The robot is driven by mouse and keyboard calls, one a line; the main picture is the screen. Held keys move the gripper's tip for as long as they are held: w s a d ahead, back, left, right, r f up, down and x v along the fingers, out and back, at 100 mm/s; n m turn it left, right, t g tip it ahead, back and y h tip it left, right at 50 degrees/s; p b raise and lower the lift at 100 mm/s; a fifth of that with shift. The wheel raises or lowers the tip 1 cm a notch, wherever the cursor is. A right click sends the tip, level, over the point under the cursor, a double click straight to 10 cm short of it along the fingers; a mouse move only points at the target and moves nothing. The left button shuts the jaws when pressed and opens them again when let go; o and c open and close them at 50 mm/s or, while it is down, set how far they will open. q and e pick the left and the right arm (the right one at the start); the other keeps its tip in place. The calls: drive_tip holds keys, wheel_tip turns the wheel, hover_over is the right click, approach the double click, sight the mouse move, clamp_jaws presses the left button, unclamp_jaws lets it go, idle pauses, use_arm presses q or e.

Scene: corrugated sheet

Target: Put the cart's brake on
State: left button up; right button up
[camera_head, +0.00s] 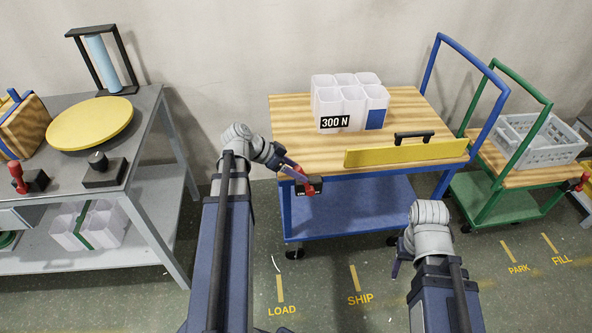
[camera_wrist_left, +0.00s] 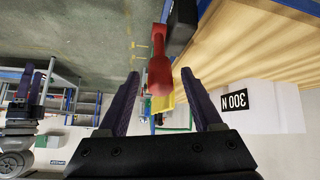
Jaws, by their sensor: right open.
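The blue cart (camera_head: 285,217) has a wooden top and stands at the middle of the head view. A dark brake box (camera_head: 314,191) with a red lever (camera_head: 308,187) sits at its front left edge. My left gripper (camera_head: 298,177) is at the lever and partly covers it. In the left wrist view my left gripper (camera_wrist_left: 161,73) is open, and the red lever (camera_wrist_left: 159,55) shows between its fingers with gaps at both sides. Whether the lever lies fully within the jaws is unclear. My right gripper (camera_head: 396,266) is open and empty, low in front of the cart.
The cart carries white bins marked 300 N (camera_head: 340,106) and a yellow board (camera_head: 400,153) with a black handle. A grey table (camera_head: 150,120) stands at the left. A green cart (camera_head: 500,207) with a grey crate (camera_head: 540,140) stands close at the right.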

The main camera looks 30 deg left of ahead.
use_arm(q)
drive_tip(key=p+v, duration=0.5)
drive_tip(key=v, duration=0.3)
drive_tip(key=shift+p, duration=0.35)
use_arm(e)
wheel_tip(320, 180, up, 6)
drive_tip(key=shift+f, duration=0.15)
use_arm(q)
drive_tip(key=shift+w, duration=0.1)
